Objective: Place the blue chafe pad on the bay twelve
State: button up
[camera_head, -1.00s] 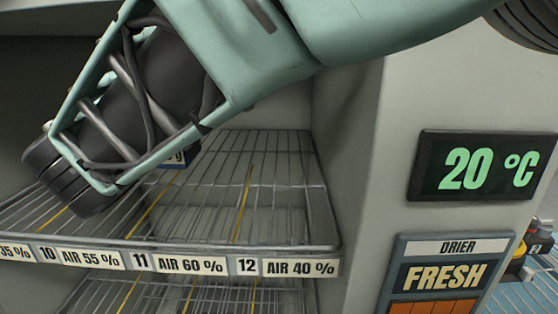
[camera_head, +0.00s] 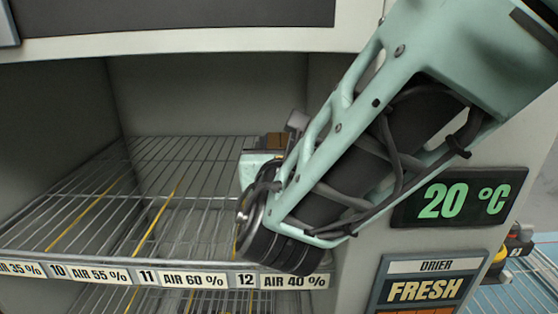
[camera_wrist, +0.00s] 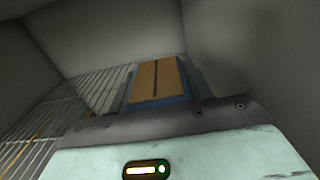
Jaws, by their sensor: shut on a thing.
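The blue chafe pad (camera_wrist: 158,80) is held in my gripper (camera_wrist: 160,88). In the wrist view it shows a tan top with a dark line and a blue edge. In the head view my gripper (camera_head: 268,155) is at the right end of the wire shelf, and only a brown bit of the pad shows there. Bay twelve is marked by the 12 label (camera_head: 245,281) and AIR 40 % on the shelf front. My arm hides most of its floor. I cannot tell whether the pad touches the wires.
The wire shelf (camera_head: 90,215) has bare bays to the left, split by yellow strips. A grey side wall closes the bay on the right. A 20 °C display (camera_head: 459,199) and a drier panel (camera_head: 430,285) are on the front right of it. The cabinet edge runs above.

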jog(key=shift+d+f, duration=0.1)
jog(key=shift+f, duration=0.05)
notch_tip(320, 180, down, 3)
jog(key=shift+r+p, duration=0.2)
jog(key=shift+p, duration=0.3)
jog(key=shift+d+f+p, duration=0.2)
jog(key=shift+f+p, duration=0.2)
jog(key=shift+f, duration=0.2)
jog(key=shift+f, duration=0.1)
jog(key=o, duration=1.4)
